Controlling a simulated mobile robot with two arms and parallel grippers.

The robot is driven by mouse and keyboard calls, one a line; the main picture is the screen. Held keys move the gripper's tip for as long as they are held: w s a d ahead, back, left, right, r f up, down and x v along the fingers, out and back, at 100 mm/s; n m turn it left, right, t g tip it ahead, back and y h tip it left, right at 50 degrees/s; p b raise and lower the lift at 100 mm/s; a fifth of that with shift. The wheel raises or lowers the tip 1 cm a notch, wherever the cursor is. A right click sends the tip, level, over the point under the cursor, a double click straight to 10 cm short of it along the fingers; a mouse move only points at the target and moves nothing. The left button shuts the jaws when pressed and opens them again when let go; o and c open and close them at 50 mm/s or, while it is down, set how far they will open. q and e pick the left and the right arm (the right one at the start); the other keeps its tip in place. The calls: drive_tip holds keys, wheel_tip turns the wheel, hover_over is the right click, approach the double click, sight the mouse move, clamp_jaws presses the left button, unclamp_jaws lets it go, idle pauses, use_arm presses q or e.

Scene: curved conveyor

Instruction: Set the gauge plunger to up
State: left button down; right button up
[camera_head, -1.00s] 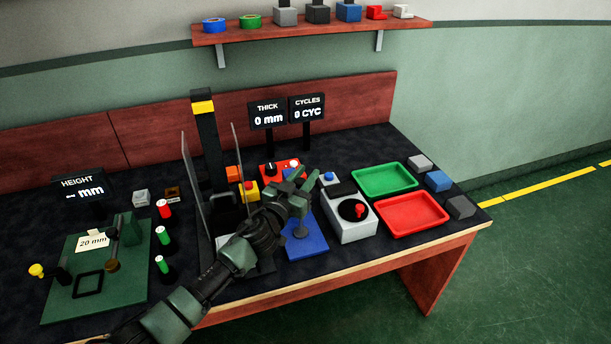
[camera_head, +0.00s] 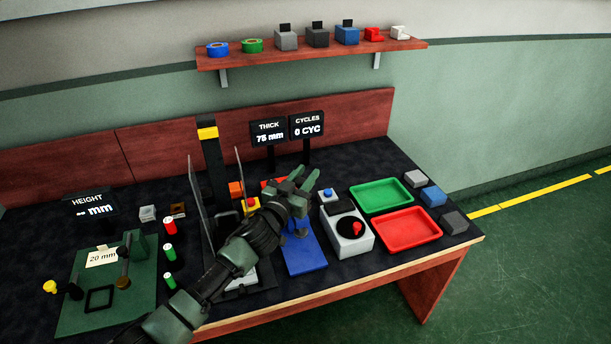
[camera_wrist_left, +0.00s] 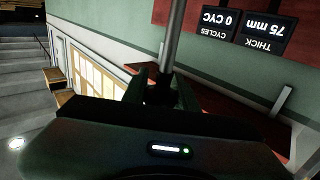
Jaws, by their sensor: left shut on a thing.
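The thickness gauge has a blue base (camera_head: 304,256) near the middle front of the table. Its grey plunger foot shows under my left gripper (camera_head: 303,181), in the head view, apart from the base. The fingers are shut on the plunger; in the left wrist view a grey rod (camera_wrist_left: 173,38) rises between the fingertips (camera_wrist_left: 161,92). In the head view the gripper hides most of the plunger. The THICK display (camera_head: 269,132) reads 75 mm. My right gripper is in neither view.
Right of the gauge stand a grey box with a red knob (camera_head: 348,235), a green tray (camera_head: 381,196) and a red tray (camera_head: 409,229). Left of it is a black press with clear side panels (camera_head: 211,165). A green height fixture (camera_head: 107,285) lies at the left.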

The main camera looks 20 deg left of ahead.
sight(297, 185)
use_arm(q)
drive_tip(key=c, duration=1.1)
unclamp_jaws()
drive_tip(key=shift+r, duration=0.1)
drive_tip(key=shift+s+a, duration=0.1)
drive_tip(key=shift+s, duration=0.2)
drive_tip(key=s, duration=0.2)
drive_tip(key=s+a+b, duration=0.1)
drive_tip(key=s, duration=0.4)
drive_tip(key=shift+a, duration=0.15)
